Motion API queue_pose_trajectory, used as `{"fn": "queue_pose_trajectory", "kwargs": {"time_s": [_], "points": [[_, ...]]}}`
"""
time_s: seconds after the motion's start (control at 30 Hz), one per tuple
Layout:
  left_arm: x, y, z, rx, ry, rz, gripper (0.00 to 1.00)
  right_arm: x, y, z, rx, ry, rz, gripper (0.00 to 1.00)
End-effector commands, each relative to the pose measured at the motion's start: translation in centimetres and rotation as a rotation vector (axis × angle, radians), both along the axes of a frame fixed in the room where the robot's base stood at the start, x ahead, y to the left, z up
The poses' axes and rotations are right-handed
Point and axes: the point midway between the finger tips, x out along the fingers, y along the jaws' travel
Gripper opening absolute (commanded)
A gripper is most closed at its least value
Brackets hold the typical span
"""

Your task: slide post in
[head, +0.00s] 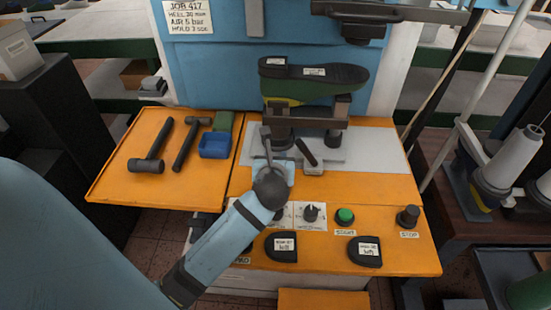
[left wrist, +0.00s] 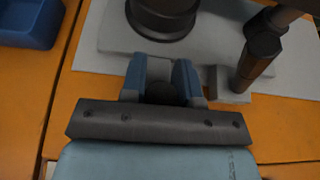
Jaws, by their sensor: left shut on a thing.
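A dark round post (head: 281,138) stands on a pale grey base plate (head: 350,152) under the shoe last; it shows at the top of the left wrist view (left wrist: 163,20). The green and black shoe last (head: 312,82) lies sole up above it. My left gripper (head: 272,152) reaches in from the lower left, just in front of the post. My right gripper is out of view.
A tilted black lever (head: 306,152) stands close right of the gripper. On the left tray lie two hammers (head: 152,150) and a blue bin (head: 215,145). A green button (head: 344,215) and black pads (head: 281,247) are on the front orange panel.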

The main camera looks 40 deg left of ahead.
Motion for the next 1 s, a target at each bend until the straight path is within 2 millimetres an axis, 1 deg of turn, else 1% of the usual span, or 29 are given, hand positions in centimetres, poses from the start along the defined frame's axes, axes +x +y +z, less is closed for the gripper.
{"fn": "queue_pose_trajectory", "kwargs": {"time_s": [0.17,0.27,0.37,0.53,0.8,1.0], "points": [[0.3,-0.6,0.3,-0.001,0.001,-0.001,0.0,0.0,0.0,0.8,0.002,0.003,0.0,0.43],[0.9,-1.5,0.6,-0.001,0.002,-0.003,0.0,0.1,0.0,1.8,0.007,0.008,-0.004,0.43],[1.8,-3.0,0.9,0.0,0.002,-0.006,0.0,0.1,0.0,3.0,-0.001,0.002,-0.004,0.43],[3.8,-6.3,0.8,-0.001,0.001,-0.006,0.0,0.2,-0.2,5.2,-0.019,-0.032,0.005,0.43],[7.0,-11.5,0.4,-0.001,0.001,-0.004,0.0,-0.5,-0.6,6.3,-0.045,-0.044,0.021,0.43],[8.6,-14.2,0.3,-0.001,-0.001,-0.004,0.0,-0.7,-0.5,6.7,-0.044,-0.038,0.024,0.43]]}}
